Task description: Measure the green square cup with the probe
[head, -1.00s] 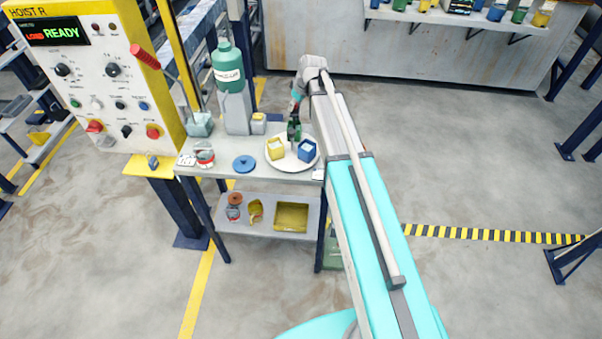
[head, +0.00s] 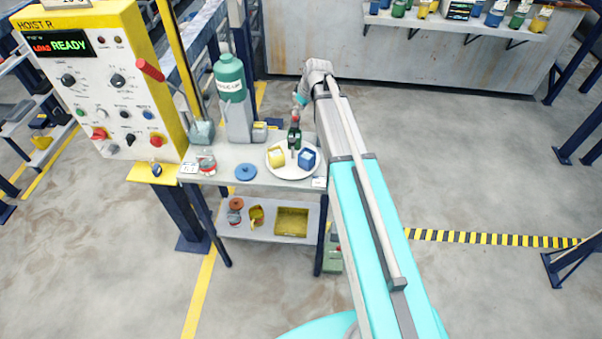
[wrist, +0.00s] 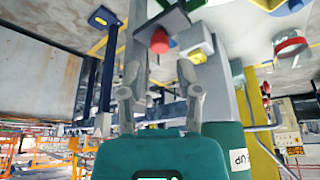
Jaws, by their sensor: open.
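My gripper (head: 293,152) hangs over the far part of the white plate (head: 291,175) in the head view. In the wrist view my gripper (wrist: 161,78) has its two grey fingers spread apart, with nothing visibly held. A yellow square cup (head: 276,156) and a blue square cup (head: 308,157) stand on the plate, either side of the fingers. I cannot make out the green square cup apart from my dark green gripper body. A red-ended object (wrist: 160,41) shows beyond the fingertips in the wrist view; I cannot tell whether it is the probe.
The plate stands at the right end of a grey cart (head: 222,173). A teal bottle (head: 230,75), a blue lid (head: 246,172) and a red-and-white jar (head: 207,166) are left of it. A yellow tray (head: 291,222) is on the lower shelf. Open floor lies right.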

